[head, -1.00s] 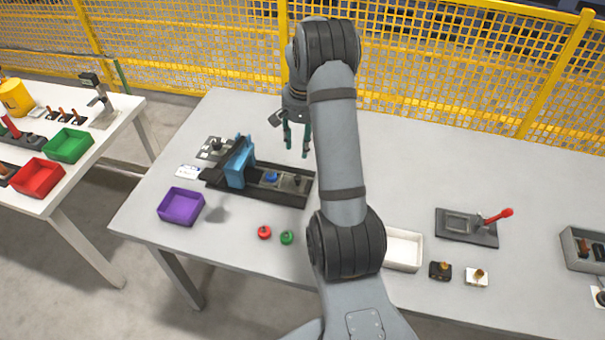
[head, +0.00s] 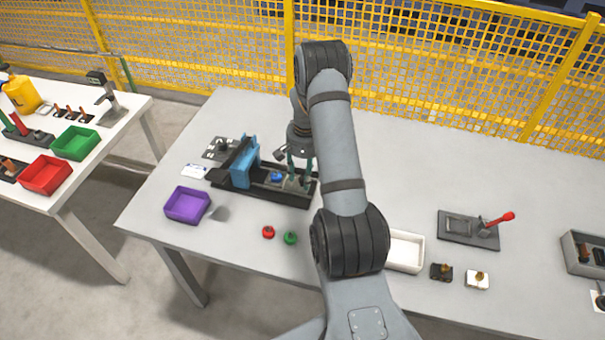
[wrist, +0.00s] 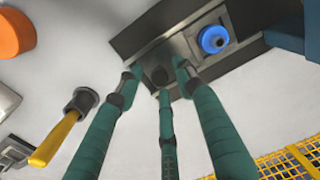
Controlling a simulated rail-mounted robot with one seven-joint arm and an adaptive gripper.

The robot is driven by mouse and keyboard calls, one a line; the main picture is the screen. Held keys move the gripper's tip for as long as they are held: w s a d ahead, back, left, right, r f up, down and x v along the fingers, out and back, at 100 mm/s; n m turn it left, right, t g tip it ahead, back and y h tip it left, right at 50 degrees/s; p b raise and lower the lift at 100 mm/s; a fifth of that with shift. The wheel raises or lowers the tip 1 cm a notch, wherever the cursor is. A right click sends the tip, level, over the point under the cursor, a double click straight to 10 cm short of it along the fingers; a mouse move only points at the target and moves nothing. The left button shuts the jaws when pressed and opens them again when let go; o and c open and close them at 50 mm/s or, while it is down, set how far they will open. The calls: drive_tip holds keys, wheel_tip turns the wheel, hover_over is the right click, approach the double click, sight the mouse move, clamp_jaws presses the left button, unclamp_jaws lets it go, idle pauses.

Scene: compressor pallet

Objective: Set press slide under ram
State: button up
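The press has a blue frame (head: 243,160) standing over a long black rail (head: 232,190) on the table. My gripper (head: 300,182) points down over the rail's right part. The ram is hard to make out.
A purple bin (head: 187,205), a red knob (head: 268,232) and a green knob (head: 290,238) stand in front of the press. A white tray (head: 406,251) and a grey fixture with a red lever (head: 468,229) are to the right. A yellow fence (head: 430,80) runs behind.

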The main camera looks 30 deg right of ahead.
drive_tip(key=c, duration=0.3)
clamp_jaws()
idle(0.6)
